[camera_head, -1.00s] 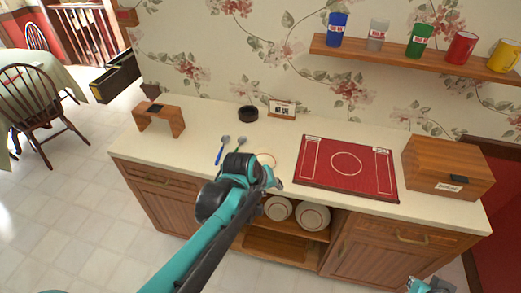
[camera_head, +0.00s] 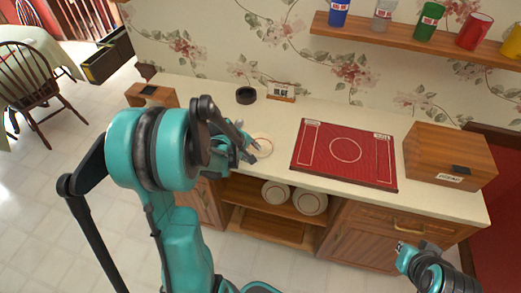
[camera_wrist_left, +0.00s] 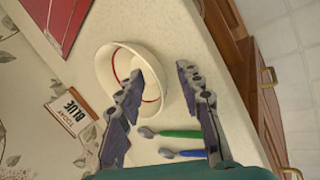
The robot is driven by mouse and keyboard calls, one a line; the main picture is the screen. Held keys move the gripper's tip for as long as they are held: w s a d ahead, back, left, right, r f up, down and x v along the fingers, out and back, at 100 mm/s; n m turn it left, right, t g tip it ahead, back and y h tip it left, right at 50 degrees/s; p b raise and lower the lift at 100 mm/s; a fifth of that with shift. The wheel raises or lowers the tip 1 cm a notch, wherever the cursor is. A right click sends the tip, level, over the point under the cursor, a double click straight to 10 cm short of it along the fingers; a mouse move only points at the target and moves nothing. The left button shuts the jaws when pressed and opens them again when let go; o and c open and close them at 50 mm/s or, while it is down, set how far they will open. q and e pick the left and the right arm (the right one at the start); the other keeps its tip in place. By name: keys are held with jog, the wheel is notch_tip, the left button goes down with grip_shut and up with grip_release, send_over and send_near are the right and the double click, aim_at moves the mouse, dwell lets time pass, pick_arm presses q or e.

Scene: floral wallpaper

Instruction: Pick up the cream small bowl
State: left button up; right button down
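The cream small bowl (camera_head: 262,147) stands upright on the counter near its front edge, partly hidden by my left gripper in the head view. In the left wrist view the bowl (camera_wrist_left: 108,64) shows a red ring inside. My left gripper (camera_head: 248,146) is open at the bowl's side. In the left wrist view its fingers (camera_wrist_left: 160,72) straddle the bowl's near rim, one finger over the inside and one outside. I cannot tell whether they touch it. My right gripper (camera_head: 406,250) is low at the right, in front of the cabinet, away from the bowl.
Green-handled (camera_wrist_left: 180,134) and blue-handled (camera_wrist_left: 183,154) spoons lie beside the bowl. A red board (camera_head: 345,151), wooden box (camera_head: 440,152), dark round dish (camera_head: 246,95) and label stand (camera_head: 281,92) share the counter. Plates (camera_head: 310,203) sit on the shelf below.

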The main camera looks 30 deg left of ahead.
pick_arm(q)
jog(key=shift+w+f, duration=0.3)
jog(key=shift+f, duration=0.2)
jog(key=shift+r, duration=0.1)
jog(key=shift+d, duration=0.1)
grip_shut()
jog(key=shift+r, duration=0.1)
